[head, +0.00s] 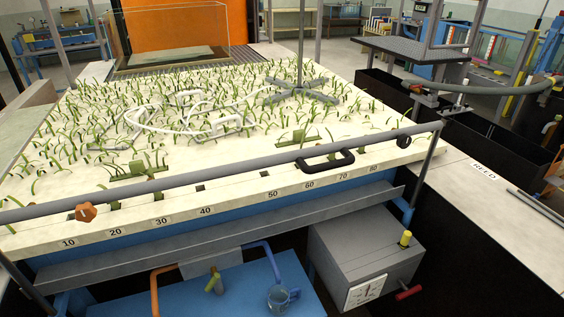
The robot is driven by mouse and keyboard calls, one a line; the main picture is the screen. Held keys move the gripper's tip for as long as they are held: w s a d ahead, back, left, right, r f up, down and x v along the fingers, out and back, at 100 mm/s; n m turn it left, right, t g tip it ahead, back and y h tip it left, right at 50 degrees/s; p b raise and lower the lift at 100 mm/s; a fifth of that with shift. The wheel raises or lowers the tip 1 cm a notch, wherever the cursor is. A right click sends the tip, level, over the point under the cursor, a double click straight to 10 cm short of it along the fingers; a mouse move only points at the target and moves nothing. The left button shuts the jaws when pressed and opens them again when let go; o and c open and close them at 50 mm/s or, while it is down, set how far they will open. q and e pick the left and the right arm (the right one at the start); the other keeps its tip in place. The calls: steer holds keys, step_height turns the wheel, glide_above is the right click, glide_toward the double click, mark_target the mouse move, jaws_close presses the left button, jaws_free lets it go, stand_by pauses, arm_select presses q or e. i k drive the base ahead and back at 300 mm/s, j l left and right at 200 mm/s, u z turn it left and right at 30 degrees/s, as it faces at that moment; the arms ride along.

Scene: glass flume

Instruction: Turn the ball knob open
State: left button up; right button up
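Several knob-like parts show, and I cannot tell which one the task calls the ball knob. A dark round knob (403,141) sits at the right end of the front rail. An orange-brown lobed knob (86,212) sits on the rail at the left. A yellow knob (405,238) stands upright on the grey box, and a red handle (408,292) sticks out at its lower right. Neither of my grippers is in view.
A grey rail (220,172) runs along the front of the pale plant bed (350,175), above a numbered scale. A black handle (325,160) sits at the rail.

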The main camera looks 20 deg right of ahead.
mark_target(404, 141)
steer(key=z, duration=1.5)
